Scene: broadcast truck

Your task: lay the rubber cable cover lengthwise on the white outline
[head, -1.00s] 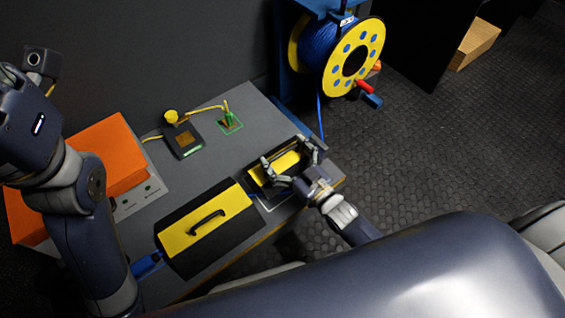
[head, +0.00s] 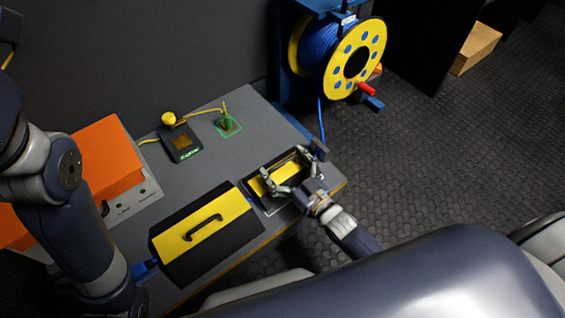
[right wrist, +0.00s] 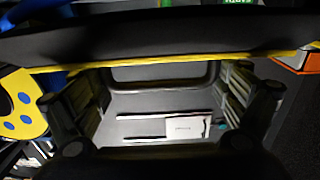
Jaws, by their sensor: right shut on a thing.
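The rubber cable cover, a black piece with a yellow stripe (head: 276,179), is at the right end of the grey bench in the head view. My right gripper (head: 288,171) is shut on it, its fingers at either side. The cover is at or just above the bench; I cannot tell whether it touches. A thin pale line of the white outline (head: 267,214) shows at its near edge; the rest is hidden under cover and gripper. In the right wrist view a dark band with a yellow edge (right wrist: 170,63) crosses before the fingers. My left gripper is out of the picture.
A larger black-and-yellow case with a handle (head: 205,232) lies just left of the cover. An orange box (head: 105,160) stands left; a cable reel (head: 357,60) is beyond the bench.

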